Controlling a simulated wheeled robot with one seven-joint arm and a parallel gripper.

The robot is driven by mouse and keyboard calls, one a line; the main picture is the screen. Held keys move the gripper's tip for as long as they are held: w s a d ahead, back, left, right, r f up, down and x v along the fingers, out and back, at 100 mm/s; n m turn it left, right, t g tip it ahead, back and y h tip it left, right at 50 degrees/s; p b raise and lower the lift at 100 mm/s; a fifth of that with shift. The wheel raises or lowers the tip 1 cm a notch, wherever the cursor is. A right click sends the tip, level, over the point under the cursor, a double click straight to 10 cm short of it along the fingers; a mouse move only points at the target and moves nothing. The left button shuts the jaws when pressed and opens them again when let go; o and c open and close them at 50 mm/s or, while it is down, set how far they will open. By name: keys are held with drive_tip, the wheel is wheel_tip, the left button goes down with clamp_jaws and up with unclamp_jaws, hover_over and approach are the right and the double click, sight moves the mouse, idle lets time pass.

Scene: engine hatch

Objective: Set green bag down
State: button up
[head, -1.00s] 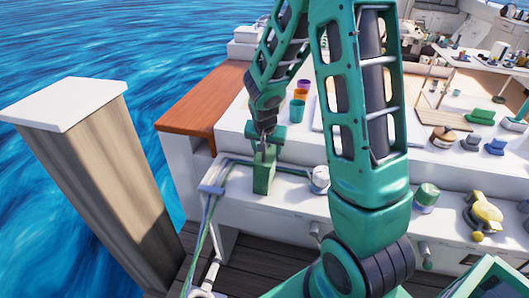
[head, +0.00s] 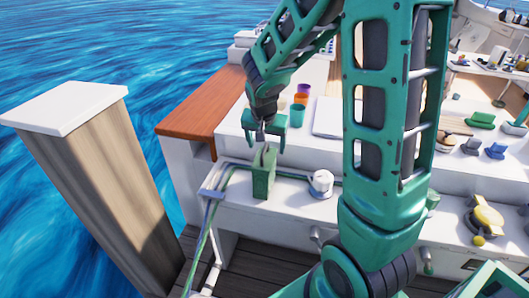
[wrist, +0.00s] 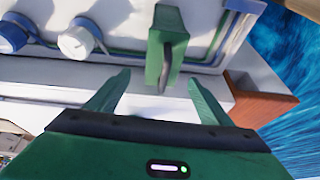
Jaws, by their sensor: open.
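The green bag (head: 262,182) stands upright on the white ledge (head: 235,200) in the head view, its handle at the top. In the wrist view the green bag (wrist: 166,40) shows beyond the fingertips, with a gap between. My gripper (head: 265,143) is open and empty, just above and behind the bag in the head view. Its two spread fingers also show in the wrist view (wrist: 155,88). Nothing is between them.
A white round knob (head: 321,182) is on the ledge right of the bag. A green hose (head: 218,188) runs along the ledge. Purple, orange and teal cups (head: 297,115) stand on the upper deck behind. A wooden post (head: 85,180) rises at left.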

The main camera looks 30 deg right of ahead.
drive_tip(key=shift+v, duration=2.1)
drive_tip(key=s+d+r+n+g+y, duration=0.1)
drive_tip(key=s+d+r, duration=0.1)
drive_tip(key=s, duration=1.2)
drive_tip(key=s+d+r+n+g+y, duration=0.1)
drive_tip(key=s+d+r+g+y, duration=0.1)
drive_tip(key=s, duration=1.3)
drive_tip(key=shift+r+n, duration=0.4)
drive_tip(key=shift+r, duration=0.05)
drive_tip(key=shift+g, duration=0.3)
